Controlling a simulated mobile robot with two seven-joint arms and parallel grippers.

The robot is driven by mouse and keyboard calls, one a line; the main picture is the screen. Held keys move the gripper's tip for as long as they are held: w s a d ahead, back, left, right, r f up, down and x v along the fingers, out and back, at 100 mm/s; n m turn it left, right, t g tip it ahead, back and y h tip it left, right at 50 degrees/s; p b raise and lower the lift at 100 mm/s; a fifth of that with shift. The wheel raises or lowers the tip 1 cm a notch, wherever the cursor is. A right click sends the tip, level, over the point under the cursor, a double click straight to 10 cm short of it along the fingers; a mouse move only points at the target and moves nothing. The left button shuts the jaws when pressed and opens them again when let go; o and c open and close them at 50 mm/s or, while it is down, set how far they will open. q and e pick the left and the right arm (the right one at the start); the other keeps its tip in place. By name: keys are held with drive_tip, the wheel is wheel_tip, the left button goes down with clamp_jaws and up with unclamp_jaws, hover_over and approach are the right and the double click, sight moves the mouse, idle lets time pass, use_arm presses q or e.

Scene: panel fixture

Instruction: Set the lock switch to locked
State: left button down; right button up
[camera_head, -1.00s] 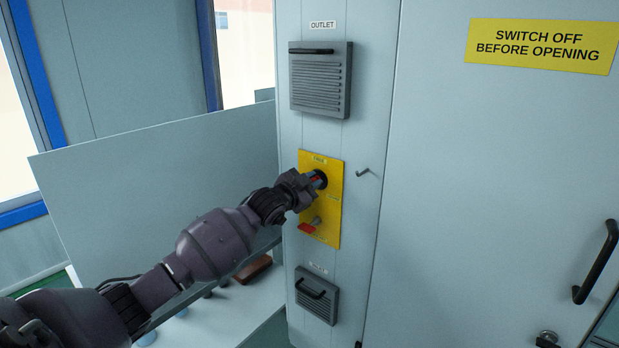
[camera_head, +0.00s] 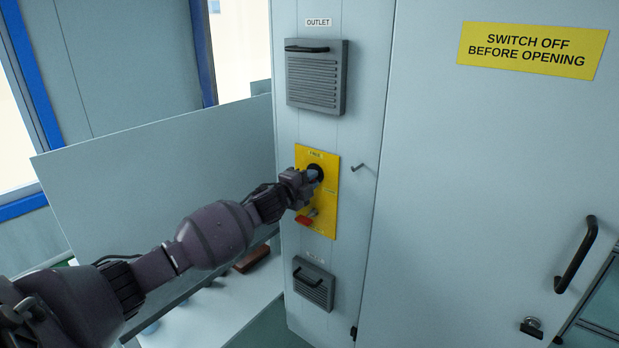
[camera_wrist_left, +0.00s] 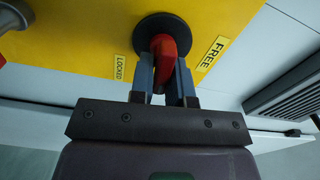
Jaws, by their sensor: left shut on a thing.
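The lock switch is a red handle (camera_wrist_left: 166,58) on a round black base (camera_wrist_left: 166,30), set in a yellow panel (camera_head: 329,205). My left gripper (camera_head: 313,176) is at the upper part of the panel. In the left wrist view its two fingers (camera_wrist_left: 164,78) stand on either side of the red handle and are shut on it. The LOCKED label (camera_wrist_left: 119,68) is left of the handle and the FREE label (camera_wrist_left: 211,53) is right of it. In the head view my gripper hides most of the handle. My right gripper is not in view.
Grey louvred boxes are above (camera_head: 316,77) and below (camera_head: 313,285). A door handle (camera_head: 576,254) is at the right.

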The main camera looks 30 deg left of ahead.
use_arm(q)
drive_tip(key=shift+f+m, duration=0.1)
drive_tip(key=shift+m, duration=0.5)
drive_tip(key=c, duration=1.2)
unclamp_jaws()
drive_tip(key=shift+o, duration=0.2)
drive_tip(key=s, duration=1.1)
drive_tip(key=shift+a, duration=0.45)
drive_tip(key=shift+w, duration=0.1)
